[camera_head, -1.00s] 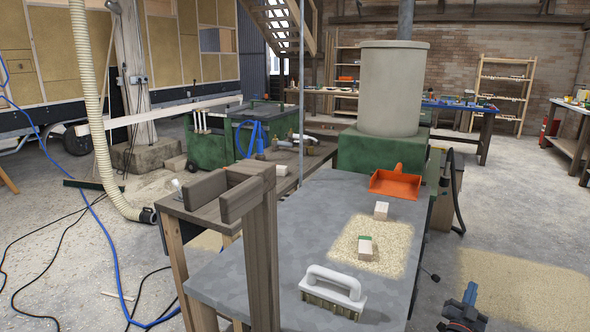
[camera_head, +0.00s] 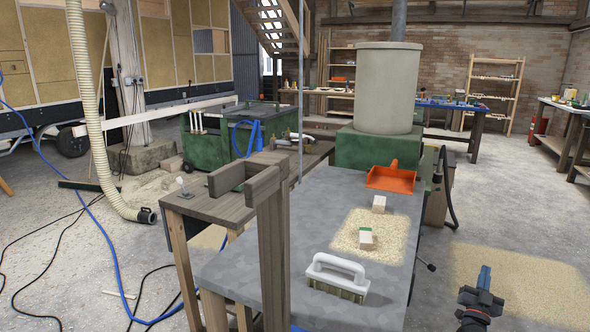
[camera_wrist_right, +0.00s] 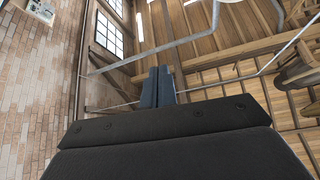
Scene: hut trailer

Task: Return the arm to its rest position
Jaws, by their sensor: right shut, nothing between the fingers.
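My right gripper (camera_head: 484,277) shows at the lower right of the head view, to the right of the grey table and above the sawdust-strewn floor. Its blue fingers are together, with nothing between them. In the right wrist view the shut fingers (camera_wrist_right: 157,86) point up toward the roof timbers and windows. The gripper is apart from the table and everything on it. My left gripper is not in the head view.
The grey table (camera_head: 310,215) carries a white-handled brush (camera_head: 337,276), two small blocks (camera_head: 366,238) on sawdust, and an orange dustpan (camera_head: 391,179). A wooden stand (camera_head: 270,240) is at its left. A black hose (camera_head: 447,200) hangs at the far right end. Floor at right is open.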

